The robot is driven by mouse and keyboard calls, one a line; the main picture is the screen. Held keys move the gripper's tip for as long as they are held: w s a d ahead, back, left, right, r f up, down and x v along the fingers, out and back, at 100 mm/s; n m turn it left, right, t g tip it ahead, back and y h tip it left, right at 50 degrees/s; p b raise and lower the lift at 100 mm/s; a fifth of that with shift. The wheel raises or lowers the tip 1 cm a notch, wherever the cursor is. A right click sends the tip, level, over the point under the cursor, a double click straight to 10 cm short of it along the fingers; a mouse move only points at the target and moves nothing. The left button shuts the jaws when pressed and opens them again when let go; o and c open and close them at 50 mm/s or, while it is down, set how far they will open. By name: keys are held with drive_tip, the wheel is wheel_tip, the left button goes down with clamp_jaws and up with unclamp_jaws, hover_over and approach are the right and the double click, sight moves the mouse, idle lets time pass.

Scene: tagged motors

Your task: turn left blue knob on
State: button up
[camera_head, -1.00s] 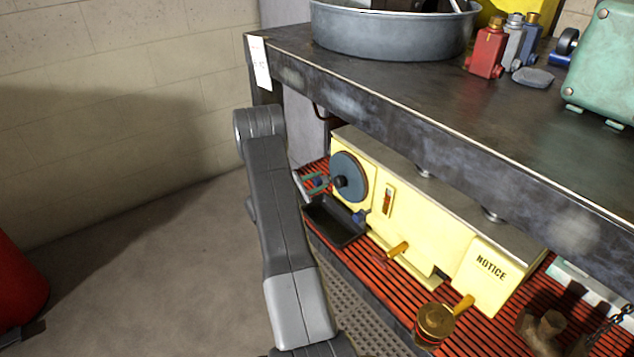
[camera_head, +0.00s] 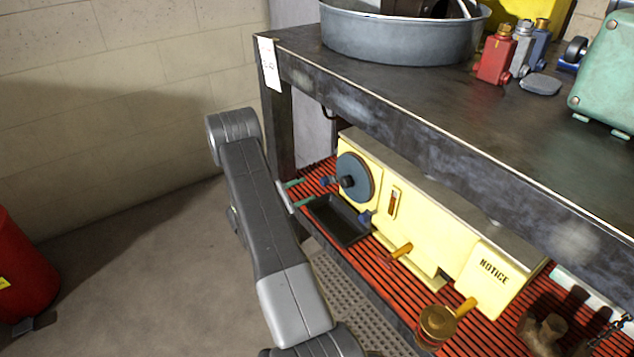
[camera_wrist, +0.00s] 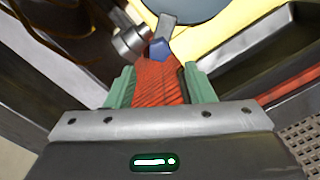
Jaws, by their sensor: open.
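The left blue knob (camera_head: 327,182) sits low at the left end of the yellow machine (camera_head: 428,220), beside its blue-grey disc (camera_head: 357,177). In the wrist view the blue knob (camera_wrist: 160,49) has a grey stub above it and a grey cylindrical fitting (camera_wrist: 130,42) on its left. My gripper (camera_head: 297,193) is open and empty, with green fingers pointing at the knob from the left. In the wrist view the knob lies just beyond the gap between the fingertips (camera_wrist: 159,72), apart from them. A second blue knob (camera_head: 365,217) is further right. I cannot tell the knob's setting.
A black tray (camera_head: 338,221) lies in front of the machine on the red slatted shelf (camera_head: 398,283). The dark tabletop (camera_head: 440,110) overhangs the shelf, with a leg (camera_head: 279,135) near my arm. Open floor lies to the left.

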sight(321, 183)
drive_tip(key=v, duration=0.5)
drive_tip(key=shift+s+a+p, duration=0.2)
drive_tip(key=shift+p, duration=0.2)
drive_tip(key=shift+m+t+y, duration=0.4)
drive_tip(key=shift+m+t, duration=0.1)
drive_tip(key=shift+m, duration=0.4)
drive_tip(key=p+x, duration=0.1)
drive_tip(key=x, duration=0.4)
drive_tip(key=p+x, duration=0.1)
drive_tip(key=x, duration=0.3)
drive_tip(key=p+x, duration=0.1)
drive_tip(key=x, duration=0.4)
drive_tip(key=shift+s+d+r, duration=0.15)
drive_tip(key=shift+d+r, duration=0.05)
drive_tip(key=shift+d, duration=0.4)
drive_tip(key=c, duration=1)
